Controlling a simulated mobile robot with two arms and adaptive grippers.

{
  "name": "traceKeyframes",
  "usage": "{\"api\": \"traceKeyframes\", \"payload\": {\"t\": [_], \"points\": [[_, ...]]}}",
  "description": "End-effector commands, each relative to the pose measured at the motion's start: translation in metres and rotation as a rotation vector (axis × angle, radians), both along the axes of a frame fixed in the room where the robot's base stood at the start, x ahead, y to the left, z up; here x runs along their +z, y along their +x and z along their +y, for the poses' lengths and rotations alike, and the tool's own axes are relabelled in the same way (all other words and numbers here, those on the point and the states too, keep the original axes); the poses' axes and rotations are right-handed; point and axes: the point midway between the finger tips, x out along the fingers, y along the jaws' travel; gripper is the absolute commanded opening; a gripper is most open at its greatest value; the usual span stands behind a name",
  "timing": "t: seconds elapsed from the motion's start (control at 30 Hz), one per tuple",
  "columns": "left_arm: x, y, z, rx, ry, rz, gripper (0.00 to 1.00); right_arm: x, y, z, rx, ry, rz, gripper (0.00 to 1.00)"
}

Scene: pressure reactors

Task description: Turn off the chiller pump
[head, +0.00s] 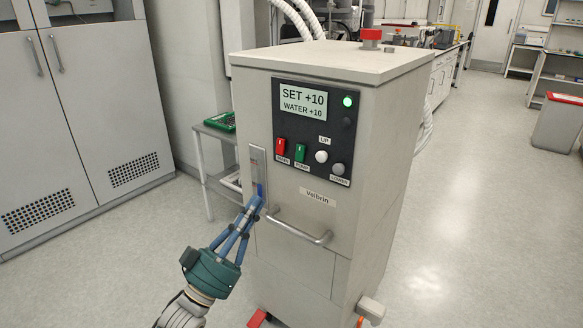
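The chiller (318,235) is a tall beige-grey cabinet labelled "Velbrin". Its dark control panel (318,160) has a display (303,103) reading "SET +10" and "WATER +10". A green lamp (347,102) is lit, with a dark one below it. The green pump switch (300,153) sits between the red main switch (280,147) and the pale UP button (321,156). A grey LOWER button (338,169) is at the right. My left gripper (257,204) has its blue fingers together, empty, in front of the cabinet, below and left of the switches.
A metal handle bar (300,228) sticks out below the panel. A narrow level gauge (257,172) is left of the panel, partly behind my fingertips. Grey cabinets (85,110) stand at the left. Open floor (480,230) lies to the right.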

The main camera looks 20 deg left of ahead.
Motion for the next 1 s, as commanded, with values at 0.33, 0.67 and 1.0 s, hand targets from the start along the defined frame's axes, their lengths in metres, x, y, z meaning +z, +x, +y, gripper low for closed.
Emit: {"api": "traceKeyframes", "payload": {"t": [0.33,0.67,1.0], "points": [[0.009,0.013,-0.004,0.001,0.0,0.0,0.0,-0.001,0.0,0.0,0.0,0.0,0.0,0.4],[0.049,0.066,-0.024,0.001,0.0,-0.001,0.0,-0.002,0.0,0.0,0.0,0.0,0.001,0.4],[0.05,0.109,-0.039,0.002,0.0,0.004,0.0,0.021,0.001,0.0,-0.001,0.001,-0.015,0.4]]}}
